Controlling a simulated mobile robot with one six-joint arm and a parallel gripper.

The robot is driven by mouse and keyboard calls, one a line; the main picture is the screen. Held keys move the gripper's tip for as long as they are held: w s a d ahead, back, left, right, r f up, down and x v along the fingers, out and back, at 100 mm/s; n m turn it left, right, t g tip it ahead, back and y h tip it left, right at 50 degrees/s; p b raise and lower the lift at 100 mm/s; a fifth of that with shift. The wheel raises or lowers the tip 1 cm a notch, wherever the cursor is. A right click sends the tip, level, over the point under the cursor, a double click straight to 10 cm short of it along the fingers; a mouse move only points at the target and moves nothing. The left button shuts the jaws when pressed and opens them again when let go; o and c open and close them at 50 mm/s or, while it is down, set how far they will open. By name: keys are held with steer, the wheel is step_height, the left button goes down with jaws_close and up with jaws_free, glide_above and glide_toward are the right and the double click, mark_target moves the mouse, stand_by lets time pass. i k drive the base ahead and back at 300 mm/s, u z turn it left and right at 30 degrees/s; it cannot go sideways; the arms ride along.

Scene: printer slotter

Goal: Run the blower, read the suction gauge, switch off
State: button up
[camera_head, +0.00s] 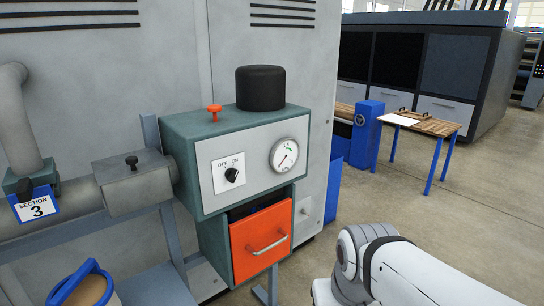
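The blower control box (185,135) is green with a pale front panel, in the head view's middle. A small black rotary switch (231,175) sits under the OFF and ON marks; which mark it points to is too small to tell. The round white suction gauge (284,155) is to its right, with a green band at its upper right. Its thin needle appears to point down and left, off the green band; the exact reading is not legible. My gripper is out of view; only a white part of my arm shows at the bottom right.
An orange drawer (262,240) with a metal handle is below the panel. An orange knob (214,112) and black cylinder (260,88) top the box. A pipe with a "SECTION 3" tag (37,205) runs left. A wooden table (432,124) stands right, with open floor before it.

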mark_target(230, 175)
steer(key=z, duration=1.5)
steer(key=k, duration=1.05)
steer(key=u, duration=1.4)
steer(key=i, duration=0.95)
